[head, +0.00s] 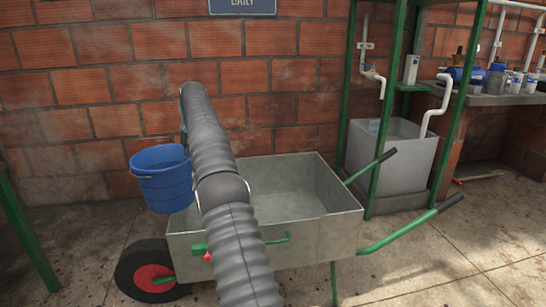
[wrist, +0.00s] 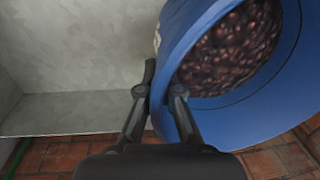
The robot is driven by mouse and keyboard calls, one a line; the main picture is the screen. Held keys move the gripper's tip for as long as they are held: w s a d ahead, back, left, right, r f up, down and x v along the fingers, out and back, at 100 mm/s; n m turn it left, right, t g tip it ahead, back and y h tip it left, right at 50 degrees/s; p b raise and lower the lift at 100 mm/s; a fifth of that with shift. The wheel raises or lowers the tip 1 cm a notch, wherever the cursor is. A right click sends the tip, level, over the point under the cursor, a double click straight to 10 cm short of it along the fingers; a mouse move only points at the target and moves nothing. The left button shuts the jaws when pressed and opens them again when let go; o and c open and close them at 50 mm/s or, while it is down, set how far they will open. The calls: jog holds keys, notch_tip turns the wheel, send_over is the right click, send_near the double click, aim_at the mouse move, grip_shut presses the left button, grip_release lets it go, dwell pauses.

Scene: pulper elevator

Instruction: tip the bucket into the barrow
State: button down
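The blue bucket (head: 163,182) is held in the air at the left end of the grey barrow (head: 335,236), above its wheel, and looks close to upright in the head view. In the wrist view, dark red cherries lie inside the bucket (wrist: 182,28). My gripper (wrist: 163,85) has its fingers on either side of the bucket's rim and is shut on it. In the head view my gripper is mostly hidden behind my arm. The visible part of the barrow tray is bare; my arm hides some of it. Its grey surface also shows in the wrist view (wrist: 70,60).
The barrow's black and red wheel (head: 150,272) is at left and its green handles (head: 405,230) point right. A brick wall (head: 100,80) stands close behind. A green post (head: 388,100), a grey tank (head: 392,160) and a cluttered bench (head: 490,98) are at right.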

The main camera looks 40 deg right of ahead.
jog(key=s+d+m, duration=0.2)
jog(key=s+d, duration=0.4)
jog(key=d, duration=0.6)
jog(key=s+d+m, duration=0.2)
jog(key=s+d, duration=0.5)
jog(key=d, duration=0.5)
jog(key=a+r+t+h+b, duration=0.2)
jog(key=a+r+h, duration=0.2)
jog(key=r+h, duration=0.3)
jog(key=h, duration=0.4)
jog(key=shift+s+a+r+n+h, duration=0.2)
jog(key=shift+r+n+h, duration=0.1)
jog(key=shift+h, duration=0.1)
